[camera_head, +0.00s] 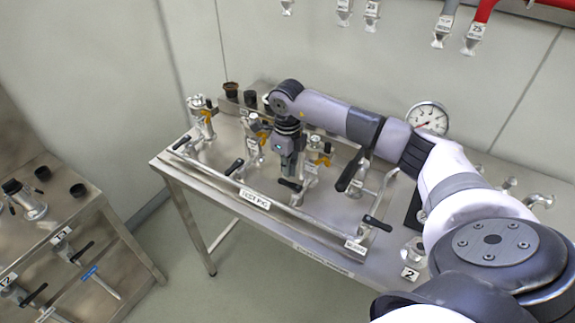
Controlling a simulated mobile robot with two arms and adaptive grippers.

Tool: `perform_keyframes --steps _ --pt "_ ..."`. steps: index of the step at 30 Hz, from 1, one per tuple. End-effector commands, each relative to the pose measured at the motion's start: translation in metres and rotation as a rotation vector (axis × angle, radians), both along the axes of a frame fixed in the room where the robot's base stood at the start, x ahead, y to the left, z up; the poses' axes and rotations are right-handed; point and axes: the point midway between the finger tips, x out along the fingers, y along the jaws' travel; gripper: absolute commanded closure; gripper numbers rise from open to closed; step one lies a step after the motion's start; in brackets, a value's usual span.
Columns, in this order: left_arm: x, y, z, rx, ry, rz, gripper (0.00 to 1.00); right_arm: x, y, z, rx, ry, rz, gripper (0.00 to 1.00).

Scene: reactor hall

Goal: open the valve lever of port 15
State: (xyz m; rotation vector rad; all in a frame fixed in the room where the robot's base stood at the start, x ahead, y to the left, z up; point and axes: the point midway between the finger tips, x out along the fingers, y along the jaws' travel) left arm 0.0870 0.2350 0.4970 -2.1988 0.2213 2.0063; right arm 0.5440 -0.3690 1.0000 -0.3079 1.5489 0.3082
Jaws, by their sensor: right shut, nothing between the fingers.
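My right gripper (287,174) points down over the steel table (225,190), among the valve ports, with its fingers shut and empty. Ports with orange parts (207,114) stand behind. The port labels are too small to read, so I cannot tell which is port 15. My left gripper is out of view.
A larger black handle (350,170) rises right of the gripper. A pressure gauge (428,118) stands at the back. A second steel table (110,255) with valves is at lower left. Hoses and connectors (474,38) hang on the wall. Open floor lies between the tables.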

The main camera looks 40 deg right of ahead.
Motion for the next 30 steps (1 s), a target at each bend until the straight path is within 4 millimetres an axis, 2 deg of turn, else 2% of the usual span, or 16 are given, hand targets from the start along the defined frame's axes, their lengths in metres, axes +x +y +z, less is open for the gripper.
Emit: perform_keyframes --steps 5,14,23,30 --pt "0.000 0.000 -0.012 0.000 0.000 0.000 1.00 0.000 0.000 -0.019 0.000 0.001 0.000 1.00" --pt "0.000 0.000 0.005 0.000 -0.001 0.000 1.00 -0.003 0.027 -0.013 0.002 0.000 0.003 1.00" --pt "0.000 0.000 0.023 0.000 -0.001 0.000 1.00 -0.018 0.048 -0.012 0.002 0.002 0.003 1.00" --pt "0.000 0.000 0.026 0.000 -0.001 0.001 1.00 -0.035 0.058 -0.014 0.001 0.002 0.002 1.00"
